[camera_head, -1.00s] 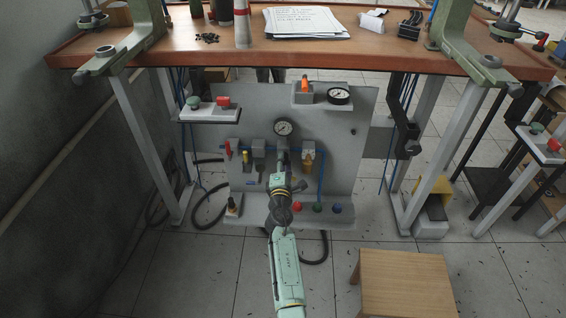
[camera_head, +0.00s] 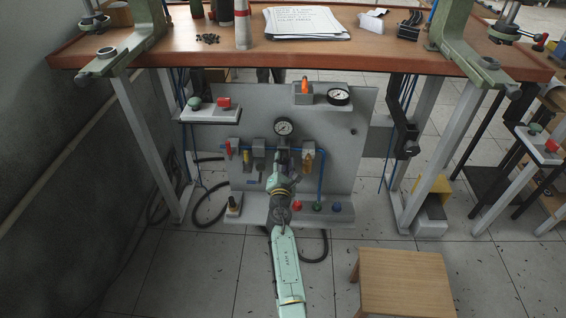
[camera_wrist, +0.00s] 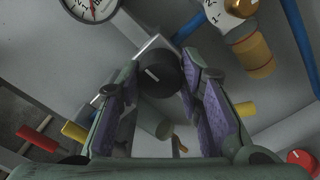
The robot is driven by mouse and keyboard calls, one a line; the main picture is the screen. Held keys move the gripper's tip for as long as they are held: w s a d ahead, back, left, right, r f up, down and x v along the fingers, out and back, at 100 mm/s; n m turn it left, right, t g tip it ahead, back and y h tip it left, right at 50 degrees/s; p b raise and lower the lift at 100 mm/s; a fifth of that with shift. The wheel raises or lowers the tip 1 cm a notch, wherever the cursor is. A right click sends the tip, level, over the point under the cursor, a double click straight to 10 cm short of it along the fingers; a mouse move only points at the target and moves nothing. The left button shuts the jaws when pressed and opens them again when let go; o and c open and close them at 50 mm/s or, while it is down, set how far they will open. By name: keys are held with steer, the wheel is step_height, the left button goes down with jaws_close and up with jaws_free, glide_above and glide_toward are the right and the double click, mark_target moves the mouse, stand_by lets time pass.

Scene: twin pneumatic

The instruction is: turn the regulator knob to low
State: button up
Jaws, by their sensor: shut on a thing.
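The regulator knob (camera_wrist: 165,80) is black and round with a short white mark that points to the upper left in the wrist view. It sits below the pressure gauge (camera_wrist: 92,8), on a grey regulator body. My gripper (camera_wrist: 162,70) has its two purple-padded fingers on either side of the knob and is shut on it. In the head view my wrist is in front of the panel (camera_head: 341,165), just under the gauge (camera_head: 284,128), and hides the knob. The scale for low is not visible to me.
A filter with a yellow bowl (camera_wrist: 254,57) is close to the right of the fingers. Red (camera_wrist: 38,138) and yellow (camera_wrist: 74,132) handles stick out at left. The workbench (camera_head: 390,50) overhangs the panel. A wooden stool (camera_head: 405,280) stands at front right.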

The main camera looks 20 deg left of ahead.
steer(key=o, duration=1.2)
steer(key=shift+c, duration=0.2)
steer(key=v, duration=1.2)
steer(key=shift+d+r, duration=0.1)
steer(key=shift+r, duration=0.05)
